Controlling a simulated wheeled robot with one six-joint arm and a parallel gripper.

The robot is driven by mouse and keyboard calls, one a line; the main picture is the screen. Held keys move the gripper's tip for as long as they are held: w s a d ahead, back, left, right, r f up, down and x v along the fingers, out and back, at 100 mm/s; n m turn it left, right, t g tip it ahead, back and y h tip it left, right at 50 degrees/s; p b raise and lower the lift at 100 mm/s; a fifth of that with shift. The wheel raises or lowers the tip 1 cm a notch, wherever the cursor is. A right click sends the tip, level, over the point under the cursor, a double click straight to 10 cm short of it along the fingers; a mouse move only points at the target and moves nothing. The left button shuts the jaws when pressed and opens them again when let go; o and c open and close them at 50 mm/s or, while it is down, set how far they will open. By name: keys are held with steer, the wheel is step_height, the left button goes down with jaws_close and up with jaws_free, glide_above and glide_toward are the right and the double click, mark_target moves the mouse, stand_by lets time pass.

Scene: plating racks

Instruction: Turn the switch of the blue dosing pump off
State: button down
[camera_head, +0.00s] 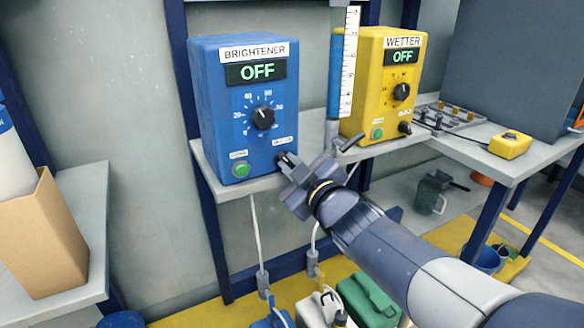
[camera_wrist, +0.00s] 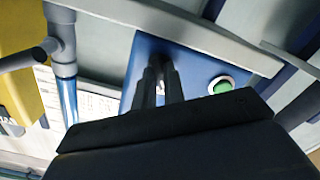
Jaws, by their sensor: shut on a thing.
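The blue dosing pump (camera_head: 215,110), labelled BRIGHTENER, stands on a shelf, and its display (camera_head: 257,71) reads OFF. A black dial (camera_head: 263,117) is on its front, with a green button (camera_head: 240,170) at the lower left. My gripper (camera_head: 287,160) is at the pump's lower right front, where the switch is. The fingers are shut on the switch, which they mostly hide. In the wrist view, the fingers (camera_wrist: 158,88) meet the blue front (camera_wrist: 190,65), with a small light bit of the switch between them and the green button (camera_wrist: 222,85) to the right.
A yellow pump (camera_head: 385,80) labelled WETTER, also reading OFF, stands to the right. A clear graduated tube (camera_head: 345,65) and a grey valve (camera_head: 333,140) stand between the pumps, close to my gripper. Canisters (camera_head: 368,300) are below. A cardboard box (camera_head: 40,240) is at left.

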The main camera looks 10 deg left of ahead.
steer(key=c, duration=1.5)
jaws_free()
steer(key=p+v, duration=0.3)
steer(key=v, duration=0.7)
steer(key=shift+s+d+p, duration=0.25)
steer(key=shift+s+p, duration=0.05)
steer(key=shift+p, duration=0.05)
